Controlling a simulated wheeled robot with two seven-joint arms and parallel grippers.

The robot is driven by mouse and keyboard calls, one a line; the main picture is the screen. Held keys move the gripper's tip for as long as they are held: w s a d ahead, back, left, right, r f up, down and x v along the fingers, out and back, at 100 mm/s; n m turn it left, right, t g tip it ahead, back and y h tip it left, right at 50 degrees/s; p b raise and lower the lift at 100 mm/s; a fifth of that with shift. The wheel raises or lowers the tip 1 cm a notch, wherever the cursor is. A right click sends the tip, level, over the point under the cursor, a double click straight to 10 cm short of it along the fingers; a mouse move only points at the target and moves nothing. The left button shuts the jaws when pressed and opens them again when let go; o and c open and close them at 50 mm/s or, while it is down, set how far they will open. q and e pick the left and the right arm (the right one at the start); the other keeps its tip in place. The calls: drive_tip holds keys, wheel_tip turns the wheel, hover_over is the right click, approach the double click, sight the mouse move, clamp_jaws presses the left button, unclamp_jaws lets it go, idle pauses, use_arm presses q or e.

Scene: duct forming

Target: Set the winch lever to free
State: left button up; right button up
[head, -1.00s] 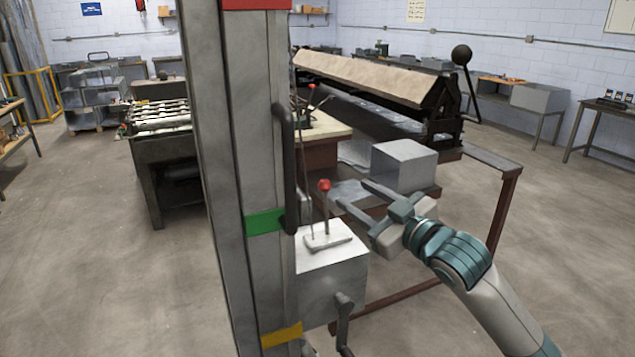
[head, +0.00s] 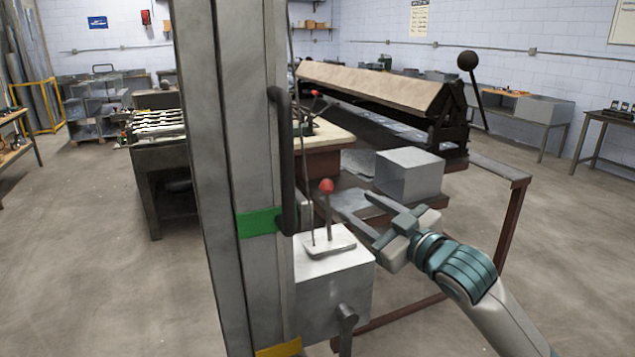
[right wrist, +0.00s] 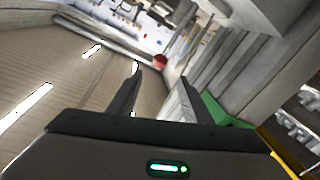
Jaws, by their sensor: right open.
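The winch lever (head: 328,215) is a thin, nearly upright stem with a red knob (head: 326,186). It rises from a pale slotted plate on top of the grey winch box (head: 335,290). My right gripper (head: 353,203) is open and empty, just right of the lever in the head view, its fingers pointing toward it. In the right wrist view the red knob (right wrist: 160,61) shows beyond the fingertips (right wrist: 160,73), between them in the picture. No contact is visible. My left gripper is not in view.
A tall grey post (head: 240,130) with a dark handle (head: 284,150) and green band (head: 259,222) stands left of the lever. A crank (head: 347,316) juts from the box front. A grey block (head: 408,175) sits on a bench behind my right gripper.

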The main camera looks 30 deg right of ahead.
drive_tip(key=p, duration=0.7)
hover_over(327, 211)
drive_tip(key=w, duration=0.4)
drive_tip(key=shift+w+f, duration=0.1)
drive_tip(key=shift+w, duration=0.5)
clamp_jaws()
